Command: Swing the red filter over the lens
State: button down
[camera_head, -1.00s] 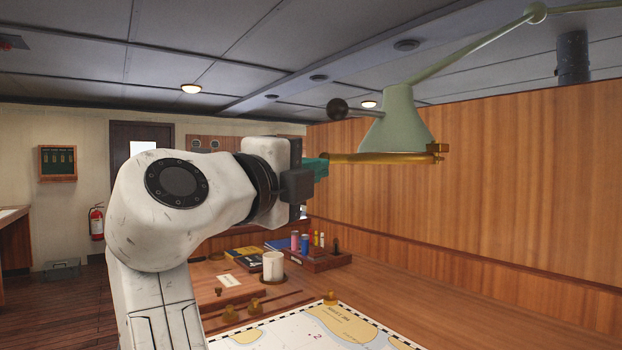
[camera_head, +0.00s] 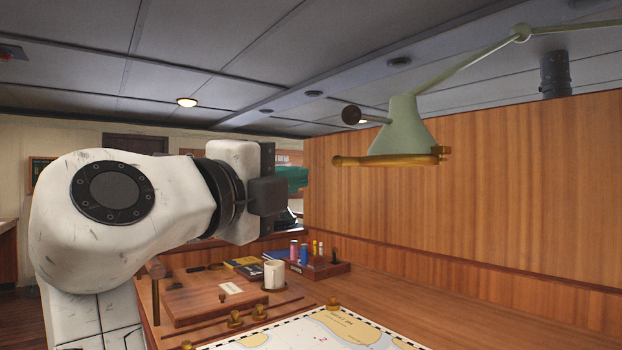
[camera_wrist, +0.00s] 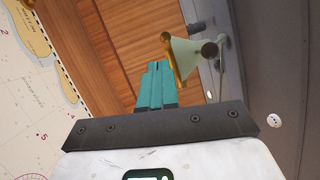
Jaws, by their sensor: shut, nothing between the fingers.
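The pale green lamp (camera_head: 403,130) hangs from a jointed arm, its mouth facing down. A brass frame (camera_head: 395,160) lies flat along the mouth, seen edge-on, with a rounded end at the left and a hinge-like block at the right. No red glass shows, so I cannot tell whether the filter covers the lens. My gripper (camera_head: 292,178), with teal fingers, is left of the brass frame and slightly lower, apart from it. In the wrist view the teal fingers (camera_wrist: 155,85) are together and empty, beside the lamp (camera_wrist: 186,57) and its brass edge (camera_wrist: 167,45).
A dark knob (camera_head: 351,115) sticks out left of the shade. Below are the wooden desk (camera_head: 420,300), a chart (camera_head: 325,333), a white mug (camera_head: 274,274) and a rack (camera_head: 320,266) of coloured cylinders. A wood-panelled wall (camera_head: 500,180) stands behind the lamp.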

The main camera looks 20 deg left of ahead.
jog(key=shift+s+a+f, duration=0.2)
jog(key=shift+s+a, duration=0.5)
jog(key=shift+s, duration=0.2)
jog(key=shift+s+a+f, duration=0.15)
jog(key=shift+s+a, duration=0.55)
jog(key=shift+s, duration=0.2)
